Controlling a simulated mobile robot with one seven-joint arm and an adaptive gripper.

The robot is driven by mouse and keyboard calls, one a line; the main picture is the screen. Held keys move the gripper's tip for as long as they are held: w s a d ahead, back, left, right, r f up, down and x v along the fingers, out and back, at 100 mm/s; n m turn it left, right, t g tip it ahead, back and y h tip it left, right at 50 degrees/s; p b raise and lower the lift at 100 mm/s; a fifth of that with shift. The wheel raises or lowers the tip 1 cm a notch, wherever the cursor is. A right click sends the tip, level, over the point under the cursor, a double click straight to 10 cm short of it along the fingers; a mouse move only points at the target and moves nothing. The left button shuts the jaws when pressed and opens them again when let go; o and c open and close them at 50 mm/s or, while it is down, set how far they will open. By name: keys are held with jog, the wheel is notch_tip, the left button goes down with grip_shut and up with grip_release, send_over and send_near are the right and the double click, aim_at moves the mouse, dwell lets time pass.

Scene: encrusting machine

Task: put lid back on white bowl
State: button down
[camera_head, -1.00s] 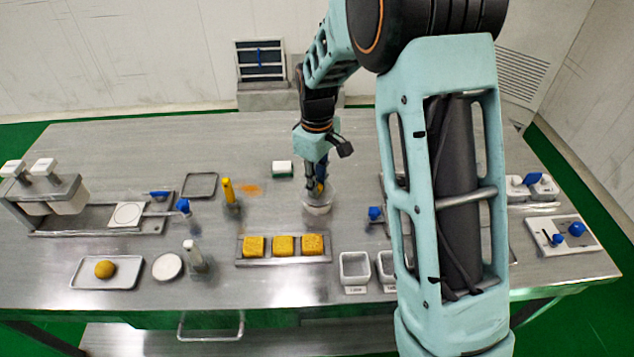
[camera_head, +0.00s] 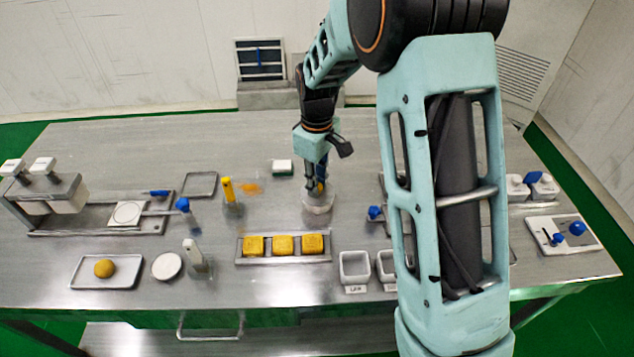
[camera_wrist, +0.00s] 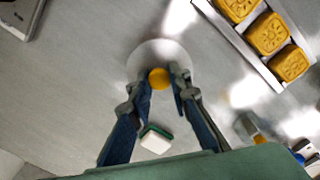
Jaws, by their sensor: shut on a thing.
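The white bowl (camera_head: 317,207) stands on the steel table, right of centre and just behind the tray of yellow cakes. My gripper (camera_head: 319,188) points down directly over it. In the wrist view, my gripper (camera_wrist: 167,76) has its fingertips on either side of a round yellow knob (camera_wrist: 159,78) and is shut on it. The knob sits at the near edge of a pale round shape, where the lid (camera_wrist: 165,55) and bowl overlap. The lid is pale and hard to separate from the bowl, so I cannot tell whether it touches the rim.
A tray (camera_head: 240,261) with yellow cakes lies in front of the bowl. A green-and-white block (camera_head: 282,167) is behind it to the left. A yellow-topped bottle (camera_head: 229,192) stands left. White containers (camera_head: 354,266) are front right.

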jog(key=c, duration=1.2)
grip_release()
jog(key=shift+c, duration=0.2)
jog(key=shift+r+p, duration=2.25)
jog(key=shift+r, duration=1.3)
grip_shut()
